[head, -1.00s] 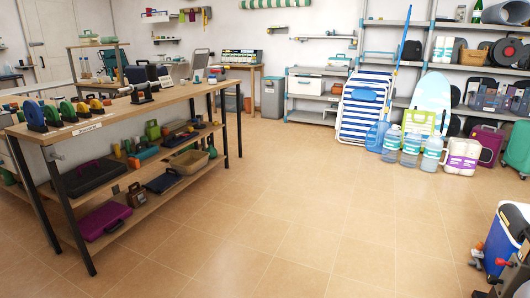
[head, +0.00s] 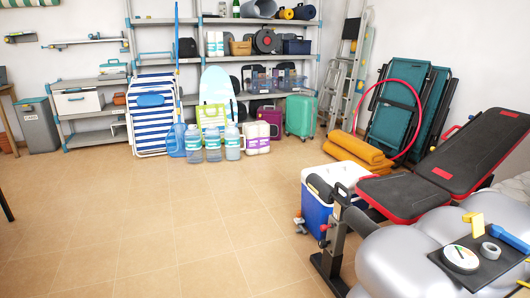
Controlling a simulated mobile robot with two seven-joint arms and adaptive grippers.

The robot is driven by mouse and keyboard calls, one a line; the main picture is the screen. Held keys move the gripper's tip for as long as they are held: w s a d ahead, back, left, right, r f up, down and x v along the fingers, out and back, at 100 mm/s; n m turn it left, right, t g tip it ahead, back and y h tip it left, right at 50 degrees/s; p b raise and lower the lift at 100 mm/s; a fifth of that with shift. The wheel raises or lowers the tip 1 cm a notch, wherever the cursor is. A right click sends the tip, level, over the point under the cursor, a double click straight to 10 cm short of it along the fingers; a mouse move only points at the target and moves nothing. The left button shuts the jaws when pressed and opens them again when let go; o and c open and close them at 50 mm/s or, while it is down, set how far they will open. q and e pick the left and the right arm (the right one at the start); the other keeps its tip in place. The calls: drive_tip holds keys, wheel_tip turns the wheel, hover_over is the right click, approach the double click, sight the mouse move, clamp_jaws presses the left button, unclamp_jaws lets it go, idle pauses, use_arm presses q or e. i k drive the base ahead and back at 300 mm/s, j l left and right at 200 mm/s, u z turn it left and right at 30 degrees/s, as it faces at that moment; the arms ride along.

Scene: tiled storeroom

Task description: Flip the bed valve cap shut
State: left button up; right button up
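A grey inflatable bed (head: 405,262) lies at the lower right in the head view, cut off by the right and bottom edges. A dark mat or tray (head: 482,265) rests on it. On this are a round white dial or disc (head: 460,258), a grey ring like a tape roll (head: 490,251), a yellow piece (head: 475,224) and a blue tool (head: 509,239). I cannot make out a valve or its cap for certain. Neither of my grippers is in view.
A black and red exercise bench (head: 470,155) stands against the bed. A blue and white cooler (head: 320,210) is beside it. Water jugs (head: 213,143), a striped lounger (head: 152,115) and shelves line the back. The tiled floor (head: 150,220) is clear at centre and left.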

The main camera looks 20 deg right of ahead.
sight(476, 220)
drive_tip(key=i+j+z, duration=0.1)
drive_tip(key=i+z, duration=0.15)
drive_tip(key=z, duration=0.2)
drive_tip(key=i+j+z, duration=0.15)
drive_tip(key=z, duration=0.3)
drive_tip(key=i+j+z, duration=0.3)
drive_tip(key=z, duration=0.15)
drive_tip(key=i+j+z, duration=0.2)
drive_tip(key=z, duration=0.2)
drive_tip(key=i+j+z, duration=0.15)
drive_tip(key=j+z, duration=0.65)
drive_tip(key=i+j+z, duration=0.1)
drive_tip(key=j+z, duration=0.7)
